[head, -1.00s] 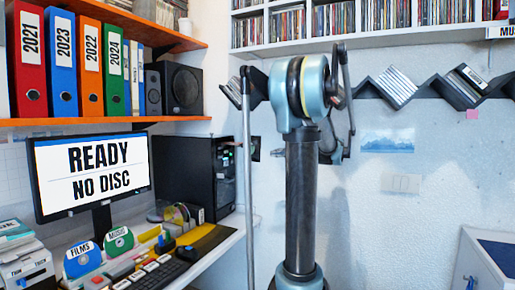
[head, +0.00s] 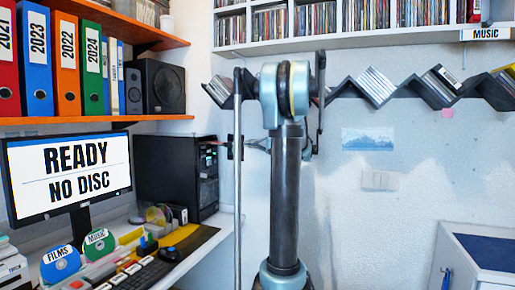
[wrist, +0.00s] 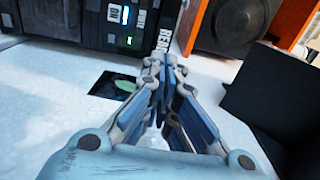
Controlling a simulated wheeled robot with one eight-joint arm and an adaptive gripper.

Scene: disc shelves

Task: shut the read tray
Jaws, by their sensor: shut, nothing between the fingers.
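The black computer tower (head: 170,178) stands on the desk at left, beside the monitor. In the wrist view the tower's front (wrist: 95,25) fills the upper left, with a READ label (wrist: 163,38) just beyond my fingertips. How far the read tray stands out I cannot tell, as my fingers and the viewing angle hide it. My gripper (wrist: 158,64) is shut and empty, pointing at the READ label. Whether it touches there is unclear. In the head view it is small and partly behind my arm.
The monitor (head: 70,172) reads READY NO DISC. A speaker (wrist: 232,22) stands beyond the tower. A dark panel with a green shape (wrist: 112,84) is on the white wall near my fingers. Disc holders (head: 82,250) and a keyboard (head: 140,274) crowd the desk.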

